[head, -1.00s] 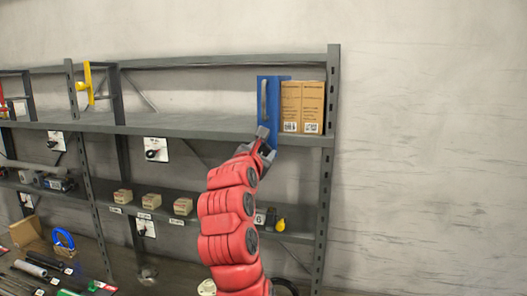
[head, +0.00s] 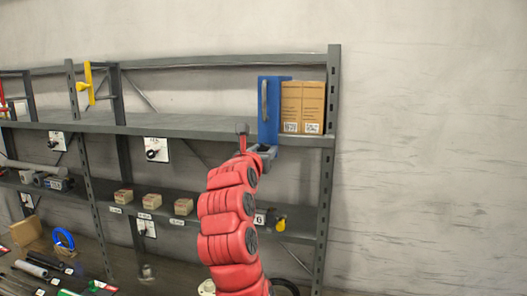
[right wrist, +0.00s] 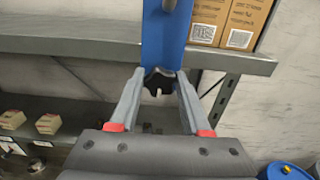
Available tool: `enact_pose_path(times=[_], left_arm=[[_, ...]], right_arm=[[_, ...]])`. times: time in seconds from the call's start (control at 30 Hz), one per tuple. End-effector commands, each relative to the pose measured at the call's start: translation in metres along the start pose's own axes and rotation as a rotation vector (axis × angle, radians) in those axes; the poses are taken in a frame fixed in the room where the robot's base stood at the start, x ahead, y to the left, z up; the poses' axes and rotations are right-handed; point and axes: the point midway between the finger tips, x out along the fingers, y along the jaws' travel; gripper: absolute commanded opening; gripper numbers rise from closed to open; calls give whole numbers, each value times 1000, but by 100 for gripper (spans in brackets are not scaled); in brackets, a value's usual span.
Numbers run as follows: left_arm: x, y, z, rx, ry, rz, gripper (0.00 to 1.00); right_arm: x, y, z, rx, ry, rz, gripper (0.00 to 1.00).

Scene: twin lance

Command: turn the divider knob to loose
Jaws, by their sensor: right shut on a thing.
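The blue divider (head: 270,113) stands upright on the upper shelf, left of the cardboard boxes. It also shows in the right wrist view (right wrist: 165,35). Its black lobed knob (right wrist: 158,80) sits at the divider's lower end, at the shelf's front edge, with a pale notch at its lower side. My right gripper (head: 256,143) reaches up to the shelf edge below the divider. In the right wrist view its two fingers (right wrist: 161,76) are shut on the knob from both sides. In the head view the gripper hides the knob. My left gripper is not in view.
Two cardboard boxes (head: 303,107) stand right of the divider. The grey upper shelf (head: 190,122) is bare to the left. Small boxes (head: 153,201) and a yellow-ended item (head: 281,224) are on the shelf below. A grey upright (head: 326,180) stands at the right.

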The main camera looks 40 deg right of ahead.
Motion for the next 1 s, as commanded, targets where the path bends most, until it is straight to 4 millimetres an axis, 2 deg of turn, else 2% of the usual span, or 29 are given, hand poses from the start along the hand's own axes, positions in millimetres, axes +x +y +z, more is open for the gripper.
enact_pose_path(times=[0.33, 0.37, 0.5, 0.83, 1.0], left_arm=[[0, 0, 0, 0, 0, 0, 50], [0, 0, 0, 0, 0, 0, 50], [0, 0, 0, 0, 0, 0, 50], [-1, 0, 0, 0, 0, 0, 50], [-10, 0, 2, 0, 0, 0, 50]], right_arm=[[0, 0, -2, -4, 4, 0, 0], [0, 0, -2, -4, 4, 0, 51], [0, 0, -1, -3, 3, 0, 76], [-1, 0, -1, -2, 1, 0, 78], [-18, 1, -2, 0, -5, 3, 78]])
